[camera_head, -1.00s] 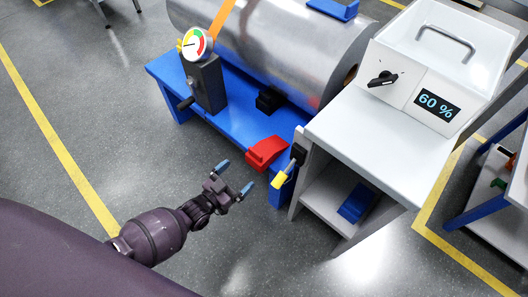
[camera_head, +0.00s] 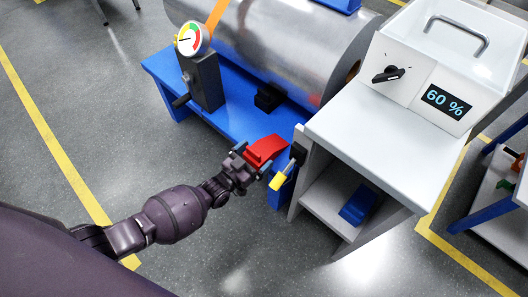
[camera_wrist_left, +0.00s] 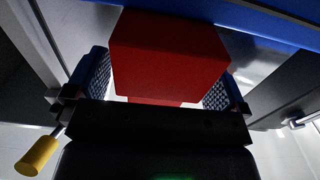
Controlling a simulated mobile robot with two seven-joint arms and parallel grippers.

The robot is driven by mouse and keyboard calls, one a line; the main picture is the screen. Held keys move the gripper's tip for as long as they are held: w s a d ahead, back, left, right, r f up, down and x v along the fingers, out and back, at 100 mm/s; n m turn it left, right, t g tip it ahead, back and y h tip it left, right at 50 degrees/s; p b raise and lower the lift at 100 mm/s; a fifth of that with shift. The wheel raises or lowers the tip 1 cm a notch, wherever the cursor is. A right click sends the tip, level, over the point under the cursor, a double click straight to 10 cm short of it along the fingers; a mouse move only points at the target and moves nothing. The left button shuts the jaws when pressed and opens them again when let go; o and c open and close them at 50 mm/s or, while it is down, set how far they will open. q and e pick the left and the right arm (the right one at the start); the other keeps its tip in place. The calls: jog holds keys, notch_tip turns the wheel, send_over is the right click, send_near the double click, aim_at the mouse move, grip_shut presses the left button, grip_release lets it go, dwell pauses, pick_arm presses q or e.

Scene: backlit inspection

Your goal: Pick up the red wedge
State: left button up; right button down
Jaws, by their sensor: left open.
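The red wedge (camera_head: 266,150) lies at the front edge of the blue bench (camera_head: 222,120). My left gripper (camera_head: 252,160) is at the near side of the wedge, with its jaws open. In the left wrist view the red wedge (camera_wrist_left: 168,58) fills the space between the two blue-padded fingers of my left gripper (camera_wrist_left: 158,88), one finger on each side. Whether the pads touch the wedge I cannot tell. My right gripper is in neither view.
A grey cabinet (camera_head: 345,150) stands right of the wedge, with a yellow-tipped lever (camera_head: 278,181) close to my gripper. A metal cylinder (camera_head: 290,45), a black block (camera_head: 268,98) and a gauge post (camera_head: 204,82) are behind. The floor in front is clear.

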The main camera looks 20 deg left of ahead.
pick_arm(q)
jog(key=shift+w+d, duration=0.25)
jog(key=shift+w, duration=0.4)
jog(key=shift+c, duration=0.3)
jog(key=shift+r, duration=0.1)
jog(key=c, duration=1)
jog(key=shift+c, duration=0.2)
